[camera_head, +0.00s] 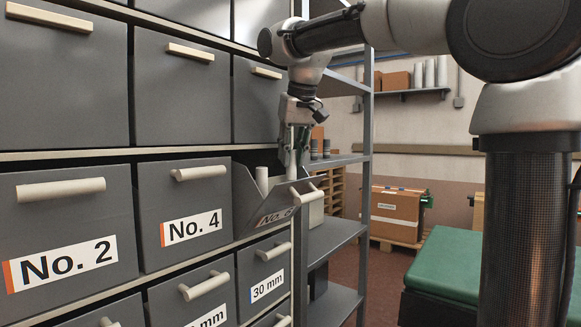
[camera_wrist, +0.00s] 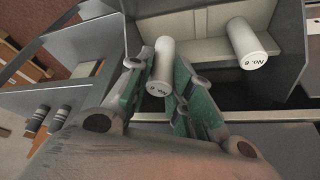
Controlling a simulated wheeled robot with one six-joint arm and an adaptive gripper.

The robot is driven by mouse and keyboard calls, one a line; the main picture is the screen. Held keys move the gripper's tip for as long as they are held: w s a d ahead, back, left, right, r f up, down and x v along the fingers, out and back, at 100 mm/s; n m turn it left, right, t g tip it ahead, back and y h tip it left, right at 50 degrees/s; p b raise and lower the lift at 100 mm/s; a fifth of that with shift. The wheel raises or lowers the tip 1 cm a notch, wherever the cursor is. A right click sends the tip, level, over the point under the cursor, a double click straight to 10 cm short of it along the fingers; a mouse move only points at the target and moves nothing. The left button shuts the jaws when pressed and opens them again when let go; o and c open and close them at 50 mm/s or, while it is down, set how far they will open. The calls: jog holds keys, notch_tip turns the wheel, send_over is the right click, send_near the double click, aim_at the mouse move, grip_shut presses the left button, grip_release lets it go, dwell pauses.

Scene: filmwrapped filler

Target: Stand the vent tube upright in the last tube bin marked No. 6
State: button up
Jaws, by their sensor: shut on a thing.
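My gripper (camera_head: 293,160) points down over the open, tilted-out bin (camera_head: 268,213) at the right end of the labelled row. The bin's label is foreshortened and looks like No. 6. In the wrist view, my gripper (camera_wrist: 160,78) is shut on a pale tube (camera_wrist: 161,58), whose end face reads No. 6. The held tube looks near upright; its lower end is hidden, so I cannot tell whether it touches the bin floor. A second pale tube (camera_head: 262,180) stands in the bin to the left; it also shows in the wrist view (camera_wrist: 248,42), marked No. 6.
Closed bins No. 2 (camera_head: 65,225) and No. 4 (camera_head: 185,205) stand to the left. An open grey shelf rack (camera_head: 335,235) adjoins the bin's right side. A green-topped bench (camera_head: 450,265) and a brown carton (camera_head: 397,212) are farther right.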

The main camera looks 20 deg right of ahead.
aim_at(291, 169)
notch_tip(291, 169, down, 3)
jog(key=shift+r, duration=0.15)
jog(key=shift+w+a+f, duration=0.15)
jog(key=shift+w+f, duration=0.05)
jog(key=shift+f, duration=0.1)
jog(key=shift+f, duration=0.2)
jog(key=o, duration=0.7)
jog(key=shift+s+f, duration=0.1)
jog(key=shift+f, duration=0.1)
jog(key=shift+c, duration=0.2)
